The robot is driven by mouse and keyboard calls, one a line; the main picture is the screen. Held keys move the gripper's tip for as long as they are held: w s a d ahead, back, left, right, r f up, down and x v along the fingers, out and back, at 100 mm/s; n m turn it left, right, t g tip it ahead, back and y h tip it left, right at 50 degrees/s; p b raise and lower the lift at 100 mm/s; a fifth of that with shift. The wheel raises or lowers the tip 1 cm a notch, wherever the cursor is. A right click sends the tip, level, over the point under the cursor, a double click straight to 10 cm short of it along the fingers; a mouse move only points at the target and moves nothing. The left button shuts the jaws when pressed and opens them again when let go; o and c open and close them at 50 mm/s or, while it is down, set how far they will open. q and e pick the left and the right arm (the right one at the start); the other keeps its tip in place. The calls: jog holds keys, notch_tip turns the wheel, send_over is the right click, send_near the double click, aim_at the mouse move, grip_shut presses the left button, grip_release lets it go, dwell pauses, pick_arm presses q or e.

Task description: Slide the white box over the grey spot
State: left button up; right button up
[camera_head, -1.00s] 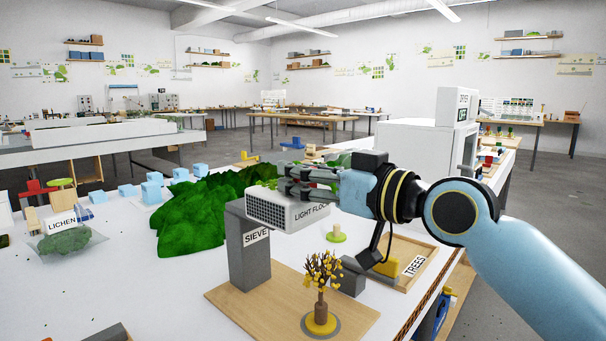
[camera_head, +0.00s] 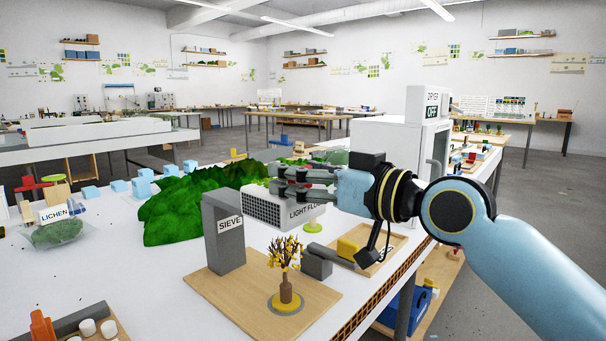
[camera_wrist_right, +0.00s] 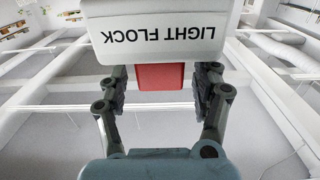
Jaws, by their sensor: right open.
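The white box (camera_head: 299,214), lettered LIGHT FLOCK with a grille on one side, is by the sieve post (camera_head: 224,238). I cannot tell whether it touches anything below. My right gripper (camera_head: 285,181) is at the box's upper part. In the right wrist view the box (camera_wrist_right: 158,36) fills the top, lettering upside down. A red part (camera_wrist_right: 160,77) lies between my open fingers (camera_wrist_right: 160,92); contact is unclear. The grey spot (camera_head: 272,309) shows as a ring around the yellow foot of a small yellow-leaved tree (camera_head: 286,285) on a wooden board. My left gripper is out of view.
The green hill (camera_head: 190,208) stands left behind the post. A grey block (camera_head: 317,264) and a tray (camera_head: 386,246) lie to the right, by the table's edge. A LICHEN dish (camera_head: 57,234) is far left. White table is bare between dish and board.

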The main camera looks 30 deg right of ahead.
jog(key=v, duration=0.7)
jog(key=shift+s, duration=0.2)
jog(key=shift+d, duration=0.1)
dwell(0.4)
